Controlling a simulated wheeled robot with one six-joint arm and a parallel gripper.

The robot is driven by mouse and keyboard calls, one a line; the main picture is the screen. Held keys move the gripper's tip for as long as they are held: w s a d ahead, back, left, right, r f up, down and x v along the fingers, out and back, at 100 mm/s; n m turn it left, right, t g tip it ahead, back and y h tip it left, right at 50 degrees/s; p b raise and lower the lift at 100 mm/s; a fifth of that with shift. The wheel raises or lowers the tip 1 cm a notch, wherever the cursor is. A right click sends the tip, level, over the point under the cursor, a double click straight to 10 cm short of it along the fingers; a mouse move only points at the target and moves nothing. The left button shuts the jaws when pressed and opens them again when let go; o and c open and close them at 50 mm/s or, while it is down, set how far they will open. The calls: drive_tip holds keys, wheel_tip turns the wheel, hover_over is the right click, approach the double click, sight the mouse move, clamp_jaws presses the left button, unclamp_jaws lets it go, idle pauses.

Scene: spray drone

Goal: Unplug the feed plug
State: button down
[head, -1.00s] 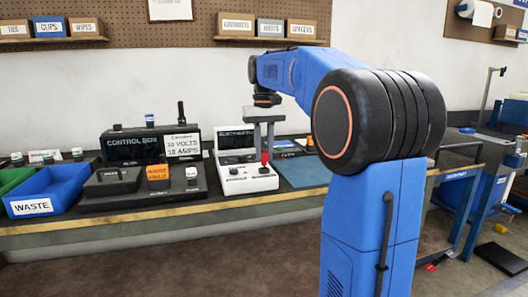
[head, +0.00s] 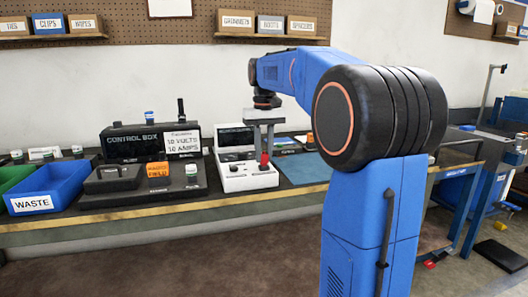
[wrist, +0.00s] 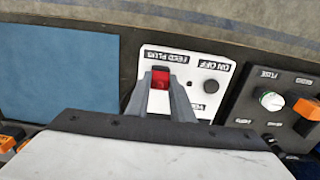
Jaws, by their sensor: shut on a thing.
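The feed plug (wrist: 160,78) is red and stands at the white panel (wrist: 205,62), beside its printed FEED PLUG label in the wrist view. My gripper (wrist: 161,88) is shut on it, with one grey finger on each side. In the head view the red plug (head: 264,157) shows at the tips of my gripper (head: 263,151), at the right part of the white panel (head: 245,181). The plug's lower end is hidden, so I cannot tell whether it sits in its socket.
A dark knob (wrist: 210,87) sits beside the plug on the panel. A black unit with an orange block (head: 157,170) stands left of it, then a blue WASTE bin (head: 52,185). A blue mat (head: 303,168) lies right of the panel.

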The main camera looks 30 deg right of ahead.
sight(264, 154)
drive_tip(key=shift+f, duration=0.4)
drive_tip(key=c, duration=1.5)
unclamp_jaws()
drive_tip(key=shift+o, duration=0.2)
wheel_tip(264, 154, up, 17)
drive_tip(key=shift+r, duration=0.2)
drive_tip(key=s+a+f+n+t, duration=0.2)
drive_tip(key=s+a+f, duration=0.8)
drive_tip(key=s+f, duration=0.35)
drive_tip(key=s+a+f+t, duration=0.1)
drive_tip(key=s+a+f, duration=0.2)
drive_tip(key=s+f, duration=0.5)
drive_tip(key=s+a+f+n+t, duration=0.1)
drive_tip(key=s+a+f, duration=0.1)
drive_tip(key=s+f, duration=0.6)
wheel_tip(264, 154, down, 7)
drive_tip(key=shift+s+a+f+t, duration=0.1)
drive_tip(key=shift+s+a+t, duration=0.3)
